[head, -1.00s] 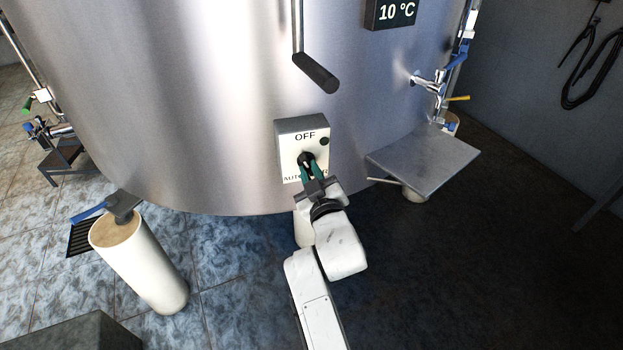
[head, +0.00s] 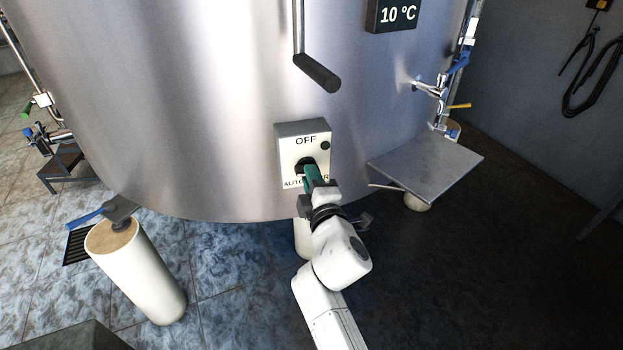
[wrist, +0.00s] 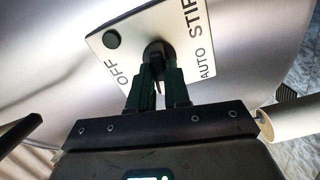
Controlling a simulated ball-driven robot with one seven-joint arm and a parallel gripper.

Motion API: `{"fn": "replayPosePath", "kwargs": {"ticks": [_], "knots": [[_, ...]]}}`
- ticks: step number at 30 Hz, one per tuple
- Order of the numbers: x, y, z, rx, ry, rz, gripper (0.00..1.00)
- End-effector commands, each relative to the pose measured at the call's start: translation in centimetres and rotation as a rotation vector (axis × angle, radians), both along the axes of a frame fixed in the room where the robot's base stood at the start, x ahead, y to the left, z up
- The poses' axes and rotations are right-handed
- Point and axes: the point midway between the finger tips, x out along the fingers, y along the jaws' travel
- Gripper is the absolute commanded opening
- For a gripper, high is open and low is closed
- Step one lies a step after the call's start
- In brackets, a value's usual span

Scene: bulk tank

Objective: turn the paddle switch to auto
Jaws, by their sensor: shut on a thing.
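The switch box (head: 289,150) is on the front of the steel tank, with a white plate marked OFF at the top, AUTO at lower left and STIR at lower right, partly covered. The black paddle switch (wrist: 158,50) sits in the middle of the plate; in the head view my fingers mostly hide it. My gripper (head: 310,170) has its green fingers shut on the paddle. The wrist view shows my gripper (wrist: 158,77) with one finger on each side of it, and the plate turned. Which mark the paddle points at I cannot tell.
A black-ended handle (head: 317,73) hangs above the box. A metal shelf (head: 425,165) and tap (head: 432,88) are at right. A white post (head: 137,275) with a blue-handled valve on top (head: 112,212) stands at left. The dark floor at right is clear.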

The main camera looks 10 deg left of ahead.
Motion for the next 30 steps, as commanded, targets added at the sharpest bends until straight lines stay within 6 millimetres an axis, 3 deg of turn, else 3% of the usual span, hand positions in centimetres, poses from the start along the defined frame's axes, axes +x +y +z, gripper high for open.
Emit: {"fn": "replayPosePath", "kwargs": {"ticks": [12,30], "knots": [[-0.02,0.11,-0.09,-0.262,-0.117,0.002,0.00],[-0.06,0.17,-0.15,-0.349,-0.156,0.003,0.00]]}}
